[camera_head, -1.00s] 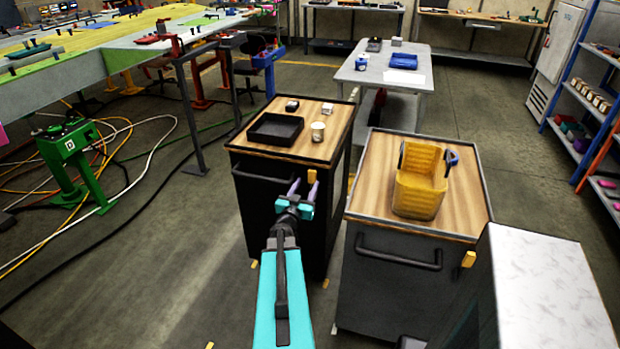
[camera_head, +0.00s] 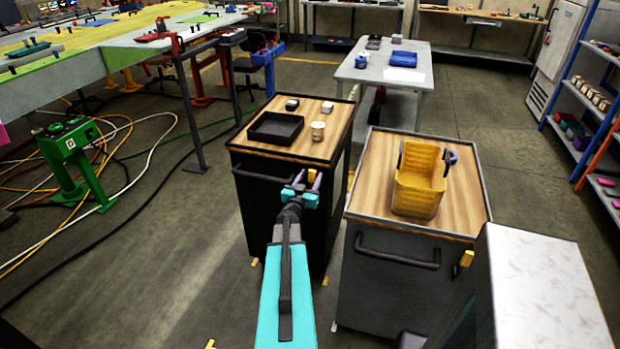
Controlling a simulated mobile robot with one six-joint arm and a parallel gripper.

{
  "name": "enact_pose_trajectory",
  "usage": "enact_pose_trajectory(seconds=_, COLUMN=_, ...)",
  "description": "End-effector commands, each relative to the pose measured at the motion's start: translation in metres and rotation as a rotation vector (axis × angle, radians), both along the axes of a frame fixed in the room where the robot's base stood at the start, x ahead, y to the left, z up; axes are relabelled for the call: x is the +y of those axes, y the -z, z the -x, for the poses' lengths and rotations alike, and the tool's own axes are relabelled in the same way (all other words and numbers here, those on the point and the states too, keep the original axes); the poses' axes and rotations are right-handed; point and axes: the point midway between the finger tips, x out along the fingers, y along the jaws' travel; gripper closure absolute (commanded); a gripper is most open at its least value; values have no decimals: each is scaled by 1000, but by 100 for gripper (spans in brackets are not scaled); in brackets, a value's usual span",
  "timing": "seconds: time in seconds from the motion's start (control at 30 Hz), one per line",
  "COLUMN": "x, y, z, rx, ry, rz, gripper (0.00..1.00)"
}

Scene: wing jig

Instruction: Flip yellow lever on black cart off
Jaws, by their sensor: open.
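The black cart (camera_head: 262,212) stands left of the middle, with a wooden top. The small yellow lever (camera_head: 311,173) sits at the upper right of the cart's front, just under the top edge. My gripper (camera_head: 308,180) is open in front of the cart's upper right corner. Its purple fingertips appear on either side of the lever in the picture, partly covering it. I cannot tell whether they touch it, or the depth between them. The lever's exact tilt is hard to see.
A dark tray (camera_head: 275,128) and a cup (camera_head: 318,131) stand on the black cart. A grey cart (camera_head: 387,285) with a yellow bin (camera_head: 420,178) and its own yellow lever (camera_head: 467,258) stands close on the right. Open floor lies to the left, with loose cables further left.

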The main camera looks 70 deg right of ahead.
Motion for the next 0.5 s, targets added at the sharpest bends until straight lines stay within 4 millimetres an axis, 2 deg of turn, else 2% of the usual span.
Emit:
enact_pose_trajectory(seconds=0.07, x=1, y=0, z=-1, rx=0, ry=-1, rz=0, gripper=56)
enact_pose_trajectory(seconds=0.3, x=1, y=0, z=-1, rx=0, ry=-1, rz=0, gripper=97)
enact_pose_trajectory(seconds=0.33, x=1, y=0, z=-1, rx=0, ry=-1, rz=0, gripper=100)
enact_pose_trajectory(seconds=0.5, x=1, y=0, z=-1, rx=0, ry=-2, rz=0, gripper=100)
